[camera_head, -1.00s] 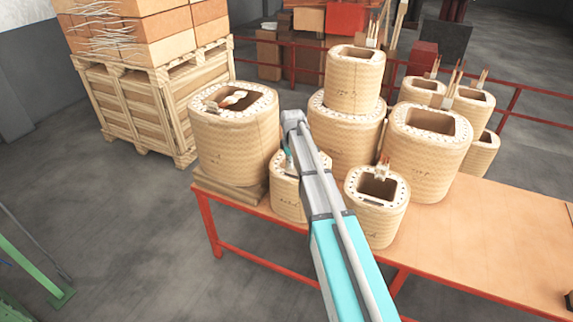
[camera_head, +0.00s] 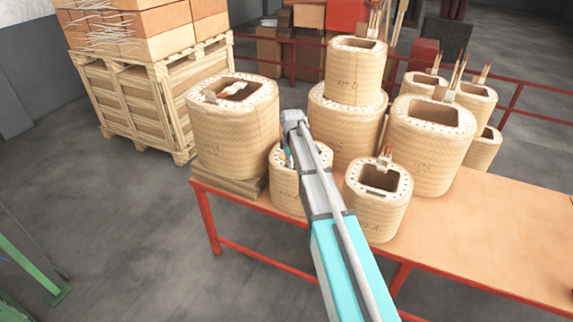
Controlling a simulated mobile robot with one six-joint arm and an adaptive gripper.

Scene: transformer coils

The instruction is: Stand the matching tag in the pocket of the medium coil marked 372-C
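Several tan, woven-wrapped coils with open, rounded-square tops stand on the orange table (camera_head: 490,228). A large coil (camera_head: 238,138) is at the left, and a smaller coil (camera_head: 286,196) beside it is partly hidden by my arm. Another small coil (camera_head: 378,208) is at the front. One coil (camera_head: 354,80) is stacked on a larger coil (camera_head: 345,130), with a big coil (camera_head: 430,155) to the right. Their dark markings are too small to read, so I cannot pick out 372-C. My gripper (camera_head: 289,157) is at the smaller left coil's top, mostly hidden behind my arm. I cannot make out a tag.
More coils (camera_head: 475,103) with upright copper leads stand at the back right. A wooden pallet crate (camera_head: 130,110) with boxes is behind on the left. A red railing (camera_head: 535,116) runs behind the table.

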